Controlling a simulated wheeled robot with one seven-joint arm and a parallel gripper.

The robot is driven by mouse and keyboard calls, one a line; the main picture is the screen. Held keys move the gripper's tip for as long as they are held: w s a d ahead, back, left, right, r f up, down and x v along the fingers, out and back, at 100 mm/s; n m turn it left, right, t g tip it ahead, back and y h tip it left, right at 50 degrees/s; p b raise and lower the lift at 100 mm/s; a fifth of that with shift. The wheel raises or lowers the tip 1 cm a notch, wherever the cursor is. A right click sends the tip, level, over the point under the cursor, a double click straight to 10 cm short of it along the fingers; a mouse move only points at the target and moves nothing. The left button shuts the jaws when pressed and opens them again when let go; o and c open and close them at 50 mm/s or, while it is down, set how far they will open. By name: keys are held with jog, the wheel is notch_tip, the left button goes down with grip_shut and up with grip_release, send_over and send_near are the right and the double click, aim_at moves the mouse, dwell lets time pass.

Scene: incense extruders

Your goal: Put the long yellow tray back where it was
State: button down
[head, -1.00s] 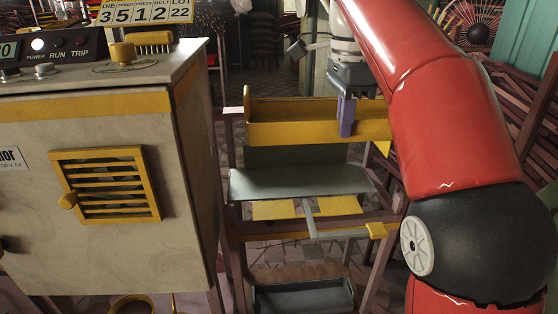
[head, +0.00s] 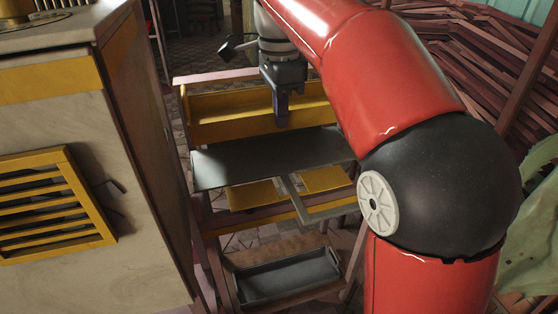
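The long yellow tray (head: 225,128) is in the middle of the head view, lengthwise across the back of the stand, behind a sloping grey sheet (head: 250,160). The sheet's upper edge meets or hides the tray's lower edge, so I cannot tell whether the tray rests on anything. My gripper (head: 283,116) points down at the tray's near long wall, right of its middle, and appears shut on it. One purple finger shows outside the wall; the other is hidden. My red arm hides the tray's right end.
The pinkish stand rail (head: 215,76) runs behind the tray. Two yellow panels (head: 252,195) and a grey bracket (head: 305,205) are below the sheet. A dark tray (head: 288,278) lies on the lower shelf. A large cabinet (head: 120,180) stands close on the left.

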notch_tip(320, 180, down, 10)
jog(key=shift+r+b, duration=0.1)
jog(key=shift+b, duration=0.75)
jog(key=c, duration=1.7)
grip_release()
